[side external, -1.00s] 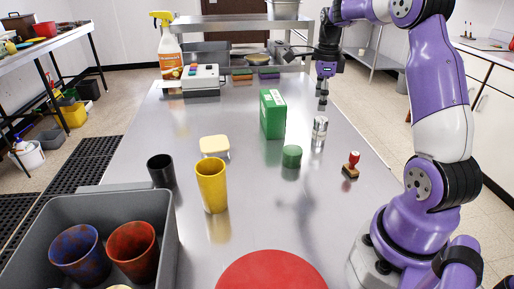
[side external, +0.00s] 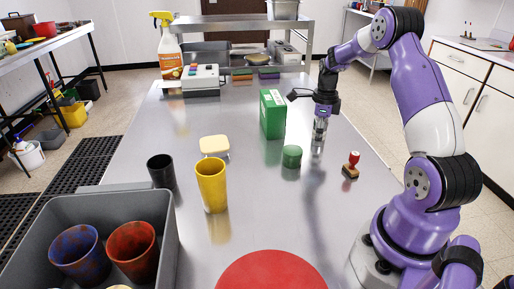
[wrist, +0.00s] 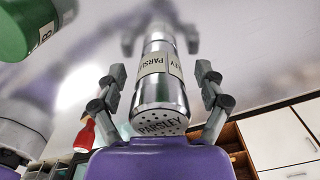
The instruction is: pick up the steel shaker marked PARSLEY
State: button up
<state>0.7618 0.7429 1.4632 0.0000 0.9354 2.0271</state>
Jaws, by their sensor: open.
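The steel shaker (side external: 318,132) stands upright on the steel table, right of the green box. In the wrist view the shaker (wrist: 163,85) shows the word PARSLEY on its side label and on its holed top. My gripper (side external: 321,114) points straight down over it, at the shaker's upper part. In the wrist view my gripper (wrist: 160,74) is open, with one finger on each side of the shaker. A gap shows between each finger and the steel, so it does not appear gripped.
A green box (side external: 272,114) stands close on the left. A green round tin (side external: 291,156) is nearer the camera, and a red-handled stamp (side external: 351,165) is to the right. A yellow cup (side external: 211,186) and a black cup (side external: 161,171) stand farther left.

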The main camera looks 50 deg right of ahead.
jog(key=c, duration=1.3)
